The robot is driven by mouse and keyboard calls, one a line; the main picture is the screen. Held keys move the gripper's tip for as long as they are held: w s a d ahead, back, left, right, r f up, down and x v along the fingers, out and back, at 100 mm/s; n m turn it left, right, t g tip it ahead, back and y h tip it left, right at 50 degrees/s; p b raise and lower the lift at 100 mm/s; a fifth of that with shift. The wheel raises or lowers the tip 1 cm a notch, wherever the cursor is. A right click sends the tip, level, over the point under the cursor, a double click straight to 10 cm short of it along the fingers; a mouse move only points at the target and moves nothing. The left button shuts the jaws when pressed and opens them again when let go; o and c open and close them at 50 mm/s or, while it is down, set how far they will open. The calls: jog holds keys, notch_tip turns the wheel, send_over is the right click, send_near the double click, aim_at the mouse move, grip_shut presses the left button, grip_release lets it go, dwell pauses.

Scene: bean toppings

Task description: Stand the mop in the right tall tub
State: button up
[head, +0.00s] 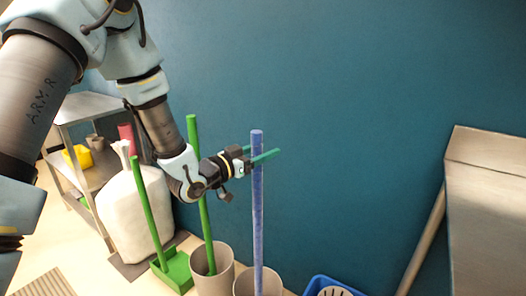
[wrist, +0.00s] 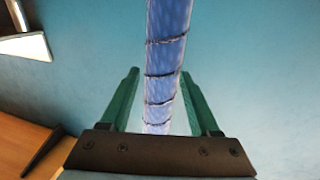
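The mop's blue handle (head: 258,200) stands nearly upright, its lower part going down into the right tall tub (head: 243,284). The mop's lower end is hidden or out of frame. My gripper (head: 262,154) is at the upper part of the handle, its green fingers on either side of it. In the wrist view the handle (wrist: 163,60) passes between the fingertips (wrist: 160,72), with a visible gap at the left finger. The fingers look open around the handle. The left tall tub (head: 213,270) stands beside the right one and holds a green pole (head: 205,225).
A green dustpan (head: 175,271) with an upright handle and a white sack (head: 130,215) stand left of the tubs. A blue basket (head: 330,286) is to the right. A metal shelf (head: 85,108) stands at far left and a sink unit (head: 490,210) at far right. The blue wall is behind.

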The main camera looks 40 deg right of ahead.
jog(key=shift+o, duration=0.5)
jog(key=shift+a, duration=0.1)
jog(key=shift+a+f, duration=0.1)
jog(key=shift+a, duration=0.15)
jog(key=a+b, duration=0.1)
jog(key=a, duration=0.9)
jog(key=shift+s+b, duration=0.2)
jog(key=shift+b, duration=0.2)
jog(key=shift+a, duration=0.1)
